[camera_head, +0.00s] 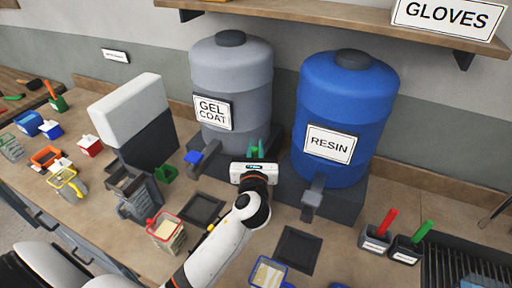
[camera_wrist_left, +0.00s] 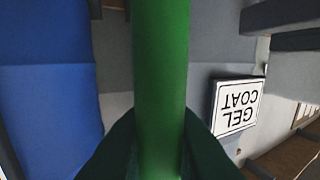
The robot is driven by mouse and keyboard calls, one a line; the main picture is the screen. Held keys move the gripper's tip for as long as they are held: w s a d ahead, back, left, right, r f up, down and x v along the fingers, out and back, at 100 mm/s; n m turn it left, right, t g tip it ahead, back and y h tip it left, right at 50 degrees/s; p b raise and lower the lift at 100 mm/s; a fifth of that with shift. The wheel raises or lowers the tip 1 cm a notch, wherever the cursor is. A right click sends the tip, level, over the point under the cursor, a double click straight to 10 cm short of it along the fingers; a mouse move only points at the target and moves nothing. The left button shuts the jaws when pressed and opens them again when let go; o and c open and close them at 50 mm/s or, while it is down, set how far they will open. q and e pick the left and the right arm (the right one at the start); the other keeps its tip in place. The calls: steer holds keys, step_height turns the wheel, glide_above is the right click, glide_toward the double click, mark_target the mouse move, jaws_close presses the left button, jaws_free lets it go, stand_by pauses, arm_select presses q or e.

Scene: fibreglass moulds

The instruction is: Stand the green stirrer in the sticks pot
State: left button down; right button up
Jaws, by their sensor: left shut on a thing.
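My left gripper (camera_head: 255,150) is in front of the gap between the grey gel coat drum and the blue resin drum. In the left wrist view it is shut on a green stick, the green stirrer (camera_wrist_left: 162,60), which runs up the middle between dark green fingertips. In the head view I cannot tell the stirrer from the fingertips. Two small dark pots stand at the right: one pot (camera_head: 373,243) holds a red stick (camera_head: 387,222), the other (camera_head: 404,251) a green stick (camera_head: 422,233). Their labels are too small to read. My right gripper is not in view.
The gel coat drum (camera_head: 231,75) and resin drum (camera_head: 345,95) stand behind, with taps facing front. Dark square pads (camera_head: 297,250) lie on the bench. Small tubs, a wire basket (camera_head: 166,232) and a grey-white block (camera_head: 130,103) fill the left. A shelf (camera_head: 340,18) hangs above.

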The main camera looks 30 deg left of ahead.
arm_select(q)
steer(key=shift+w+f+b, duration=0.1)
steer(key=shift+f+b, duration=0.2)
steer(key=shift+f, duration=0.75)
step_height(320, 180, down, 8)
steer(key=b, duration=0.6)
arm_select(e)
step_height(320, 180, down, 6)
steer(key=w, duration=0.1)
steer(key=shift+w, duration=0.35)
arm_select(q)
steer(key=shift+f, duration=0.1)
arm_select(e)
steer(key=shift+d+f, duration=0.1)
arm_select(q)
steer(key=c, duration=1.3)
jaws_free()
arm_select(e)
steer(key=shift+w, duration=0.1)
